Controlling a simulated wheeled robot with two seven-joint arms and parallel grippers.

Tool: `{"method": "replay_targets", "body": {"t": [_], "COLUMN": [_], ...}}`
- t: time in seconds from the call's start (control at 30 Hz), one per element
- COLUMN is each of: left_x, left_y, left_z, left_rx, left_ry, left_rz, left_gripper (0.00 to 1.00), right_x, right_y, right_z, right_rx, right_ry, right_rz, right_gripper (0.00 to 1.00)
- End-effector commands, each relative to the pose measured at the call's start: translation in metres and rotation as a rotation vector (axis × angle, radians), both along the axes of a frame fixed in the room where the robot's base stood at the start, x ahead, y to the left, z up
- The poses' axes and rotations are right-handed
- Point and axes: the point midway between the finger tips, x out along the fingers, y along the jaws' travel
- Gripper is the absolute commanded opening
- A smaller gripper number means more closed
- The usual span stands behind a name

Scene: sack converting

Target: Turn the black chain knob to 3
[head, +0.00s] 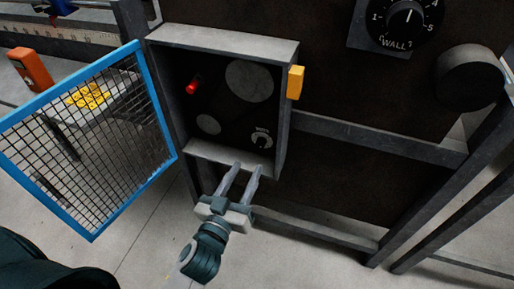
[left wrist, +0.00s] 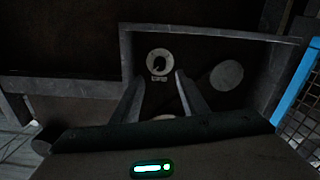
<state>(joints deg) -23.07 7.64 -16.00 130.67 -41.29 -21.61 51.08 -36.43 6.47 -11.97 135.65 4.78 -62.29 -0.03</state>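The chain knob (head: 261,138) is a small black knob on a pale round dial, low on the right inside the open grey box. Its label and numbers are too small to read. The left wrist view also shows the knob (left wrist: 159,61), with its label below it. My left gripper (head: 246,167) is at the box's lower front edge, just below the dial, with its two fingers apart and nothing between them. In the left wrist view the fingertips (left wrist: 159,75) stand either side of the dial's lower part, apart from the knob. My right gripper is not in view.
The grey box (head: 222,39) has a red peg (head: 193,86) and pale discs (head: 249,81) inside. A blue-framed mesh door (head: 160,105) stands open at left. A yellow block (head: 296,82) is on the box's right side. A larger WALL dial (head: 408,16) is at upper right.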

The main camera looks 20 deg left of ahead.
Motion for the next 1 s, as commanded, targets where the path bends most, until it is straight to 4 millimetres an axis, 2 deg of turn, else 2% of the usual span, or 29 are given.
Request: {"method": "replay_targets", "body": {"t": [0.3,0.5,0.7,1.0], "left_x": [0.049,0.074,0.086,0.088], "left_y": [-0.003,-0.005,-0.005,-0.006], "left_z": [0.001,0.000,0.000,0.000], "left_rx": [0.003,0.001,0.000,0.000], "left_ry": [-0.002,-0.001,0.001,0.001], "left_rz": [-0.001,-0.002,0.000,0.000], "left_gripper": [0.40,0.40,0.40,0.40], "right_x": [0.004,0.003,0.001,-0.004], "right_y": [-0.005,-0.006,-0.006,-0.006], "right_z": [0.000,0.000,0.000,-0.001], "right_rx": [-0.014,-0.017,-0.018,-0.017], "right_ry": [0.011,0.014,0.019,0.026], "right_rz": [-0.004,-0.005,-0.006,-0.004], "right_gripper": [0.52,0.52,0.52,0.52]}}
